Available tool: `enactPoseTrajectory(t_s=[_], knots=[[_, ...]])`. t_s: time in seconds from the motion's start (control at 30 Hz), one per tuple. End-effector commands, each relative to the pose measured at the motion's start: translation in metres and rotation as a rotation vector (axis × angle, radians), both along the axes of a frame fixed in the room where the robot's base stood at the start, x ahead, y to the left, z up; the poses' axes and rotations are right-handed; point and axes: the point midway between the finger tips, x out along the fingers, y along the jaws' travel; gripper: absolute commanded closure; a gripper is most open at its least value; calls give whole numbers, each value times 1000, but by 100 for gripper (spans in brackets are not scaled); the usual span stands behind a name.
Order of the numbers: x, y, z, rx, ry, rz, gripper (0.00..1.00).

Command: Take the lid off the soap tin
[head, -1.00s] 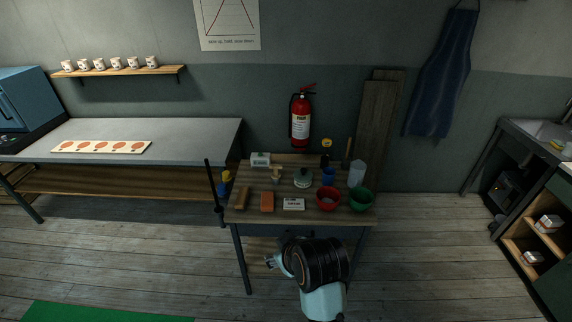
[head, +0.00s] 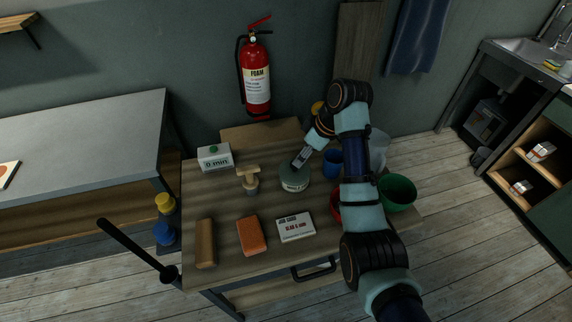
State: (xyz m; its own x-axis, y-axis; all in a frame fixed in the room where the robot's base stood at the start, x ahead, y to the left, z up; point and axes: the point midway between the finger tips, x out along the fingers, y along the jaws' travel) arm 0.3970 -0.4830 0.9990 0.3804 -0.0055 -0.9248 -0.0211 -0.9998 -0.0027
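A round, low grey-green tin with a pale label band (head: 295,181), which looks like the soap tin, stands upright on the wooden table, right of centre. Its top looks closed, with the lid on. My gripper (head: 297,164) points down and left from the end of my arm, with its fingertips over or at the tin's top. The gripper hides part of the lid. I cannot tell whether the fingers touch it or are open or shut.
Around the tin are a blue cup (head: 332,163), a green bowl (head: 398,190), a partly hidden red bowl (head: 335,206), a wooden-handled tool (head: 248,176), a timer (head: 214,157), a job card (head: 295,226), an orange sponge (head: 251,236) and a wooden roller (head: 205,243).

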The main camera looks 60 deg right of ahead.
Motion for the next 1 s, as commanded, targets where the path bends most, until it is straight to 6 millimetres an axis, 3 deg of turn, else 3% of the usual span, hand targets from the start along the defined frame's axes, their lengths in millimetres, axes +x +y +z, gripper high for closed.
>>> enactPoseTrajectory(t_s=[0.13, 0.3, 0.53, 0.83, 1.0], knots=[[7, 0, -19, 1, 1, 0, 39], [11, -1, -27, -1, -1, 0, 39], [27, -3, -64, 1, 0, 1, 39], [30, -4, -69, -2, -1, -1, 39], [30, -4, -69, -2, -1, -1, 66]])
